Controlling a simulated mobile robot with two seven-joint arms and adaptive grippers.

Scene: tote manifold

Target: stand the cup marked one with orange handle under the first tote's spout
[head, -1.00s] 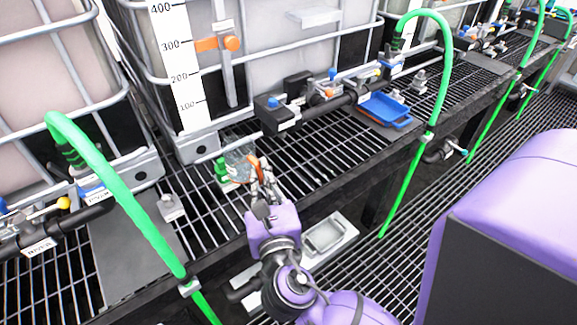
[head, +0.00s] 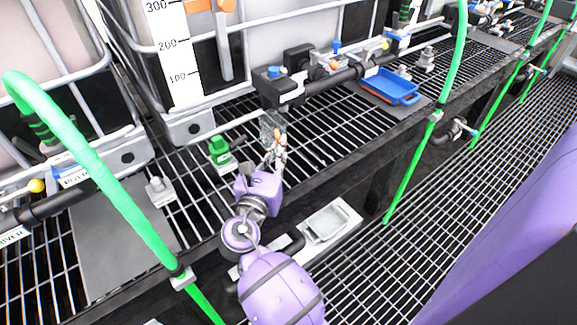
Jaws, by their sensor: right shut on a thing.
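The clear cup (head: 271,124) with an orange handle is held upright, or nearly so, just above or at the grating of the bench. Its mark cannot be read. My right gripper (head: 277,146) is shut on the cup at its orange handle, which the fingers partly hide. The middle white tote (head: 262,50) stands behind it in a metal cage. Black outlet pipework (head: 285,92) with a blue knob runs in front of this tote, just behind and above the cup. I cannot tell which tote is the first. My left gripper is not in view.
A green clamp-like thing (head: 220,151) stands on the grating left of the cup. Green hoses (head: 95,165) hang at the left and right (head: 408,160). A blue tray (head: 390,86) lies further right. The grating (head: 325,135) right of the cup is clear.

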